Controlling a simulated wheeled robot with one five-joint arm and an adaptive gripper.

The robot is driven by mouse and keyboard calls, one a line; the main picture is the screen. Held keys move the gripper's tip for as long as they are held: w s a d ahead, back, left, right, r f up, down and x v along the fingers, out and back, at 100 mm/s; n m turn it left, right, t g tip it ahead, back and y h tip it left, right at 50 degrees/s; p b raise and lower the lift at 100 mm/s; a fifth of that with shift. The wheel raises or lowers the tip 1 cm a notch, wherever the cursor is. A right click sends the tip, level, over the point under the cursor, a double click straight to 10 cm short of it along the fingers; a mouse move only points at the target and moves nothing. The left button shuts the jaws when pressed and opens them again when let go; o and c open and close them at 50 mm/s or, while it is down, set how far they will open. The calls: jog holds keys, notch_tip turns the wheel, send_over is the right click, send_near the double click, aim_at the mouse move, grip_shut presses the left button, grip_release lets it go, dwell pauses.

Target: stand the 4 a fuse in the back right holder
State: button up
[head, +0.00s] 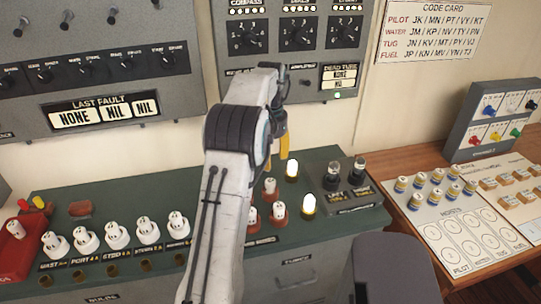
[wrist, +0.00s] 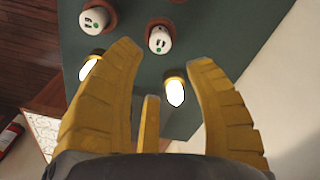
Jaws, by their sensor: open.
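My gripper (wrist: 168,85) is open in the wrist view, its yellow fingers apart with nothing held between them. A lit lamp (wrist: 175,92) shows between the fingers, beyond them. White fuse-like caps stand in red-rimmed holders (head: 270,187) beside two lit lamps (head: 292,170); the wrist view shows two such caps (wrist: 158,40) with green marks. My arm covers part of this group. I cannot read which fuse is 4 A, nor tell which holder is back right.
White round units (head: 118,236) line the console's left, near a red tray (head: 14,250) holding a white piece. Two dark-based glass pieces (head: 333,173) stand at its right end. A wooden desk with a card of small cylinders (head: 418,183) is farther right. Panels hang behind.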

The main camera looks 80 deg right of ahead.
jog(key=shift+r, duration=1.45)
jog(key=shift+w, duration=0.1)
jog(key=w+a+r+n+h, duration=0.1)
jog(key=w+a+r+n, duration=0.25)
jog(key=w+a, duration=0.55)
jog(key=w+a+r+n, duration=0.2)
jog(key=w+a+n, duration=0.2)
jog(key=w, duration=0.8)
jog(key=w+a+r+n+t, duration=0.1)
jog(key=w+a+n, duration=0.35)
jog(key=a, duration=0.55)
jog(key=w+a+n+t, duration=0.2)
jog(key=a+n, duration=0.3)
jog(key=a, duration=1)
jog(key=s+a+f+n, duration=0.3)
jog(key=a+n, duration=0.1)
jog(key=a, duration=0.2)
jog(key=s+a+f+n+t+y, duration=0.1)
jog(key=s+a+f+n, duration=0.2)
jog(key=a, duration=0.4)
jog(key=shift+s+n, duration=0.4)
jog(key=shift+s, duration=0.35)
jog(key=shift+c, duration=0.4)
